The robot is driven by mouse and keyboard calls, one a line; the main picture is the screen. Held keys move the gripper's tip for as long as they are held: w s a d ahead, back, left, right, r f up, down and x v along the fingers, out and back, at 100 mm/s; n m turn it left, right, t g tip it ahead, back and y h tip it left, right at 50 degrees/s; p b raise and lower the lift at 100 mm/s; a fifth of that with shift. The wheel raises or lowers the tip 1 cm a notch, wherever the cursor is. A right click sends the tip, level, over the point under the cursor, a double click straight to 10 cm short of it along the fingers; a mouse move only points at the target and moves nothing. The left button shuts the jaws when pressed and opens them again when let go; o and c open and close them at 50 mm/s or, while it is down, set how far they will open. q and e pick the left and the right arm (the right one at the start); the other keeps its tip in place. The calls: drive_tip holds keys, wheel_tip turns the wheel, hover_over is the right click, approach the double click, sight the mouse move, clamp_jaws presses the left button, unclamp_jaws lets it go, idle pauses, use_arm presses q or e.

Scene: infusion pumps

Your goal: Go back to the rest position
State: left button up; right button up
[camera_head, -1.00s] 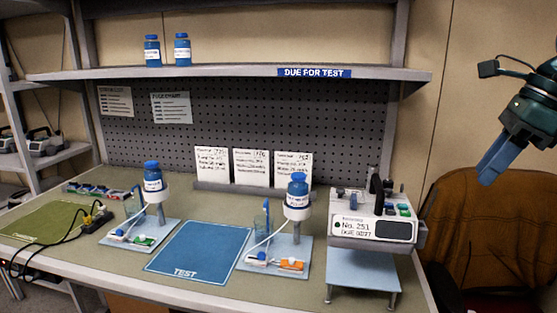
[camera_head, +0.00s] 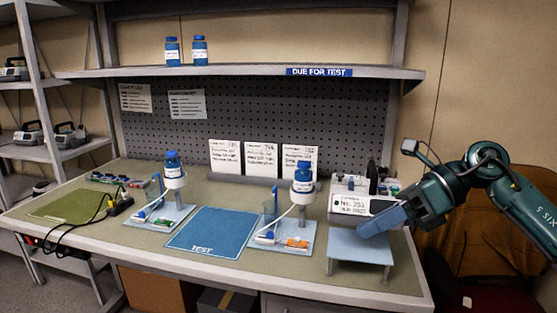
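My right gripper (camera_head: 382,221) comes in from the right. Its blue fingers hang just over the small light-blue stand (camera_head: 362,247), in front of the white pump labelled No. 251 (camera_head: 350,203). The fingers look close together, but I cannot tell whether they are apart or shut, or whether they touch anything. The gripper and wrist hide part of the pump's right side. My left gripper is not in the picture.
A blue TEST mat (camera_head: 212,233) lies mid-bench. Bottle stations with blue bottles (camera_head: 303,177) (camera_head: 173,163) stand on either side of it. A green mat (camera_head: 62,205) with a black cable lies at left. A chair (camera_head: 490,235) is at right. The shelf (camera_head: 250,71) overhangs the bench.

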drive_tip(key=s+a+f+m+t+y, duration=0.1)
drive_tip(key=s+a+f+m+y, duration=0.1)
drive_tip(key=a+f+m+y, duration=0.4)
wheel_tip(320, 180, down, 13)
drive_tip(key=m+t+h, duration=0.6)
drive_tip(key=m+t, duration=1.1)
drive_tip(key=m, duration=1)
drive_tip(key=s+d+f+m+g+h, duration=0.2)
drive_tip(key=s+f+m+g+h, duration=0.1)
drive_tip(key=s+f+m, duration=0.3)
drive_tip(key=s+d+f+m+g+h, duration=0.2)
drive_tip(key=s+f+m+g+h, duration=0.2)
drive_tip(key=s+f, duration=0.6)
wheel_tip(320, 180, down, 4)
drive_tip(key=shift+d+f+m+h, duration=0.1)
drive_tip(key=shift+d+m+h, duration=0.25)
drive_tip(key=shift+m+h, duration=0.45)
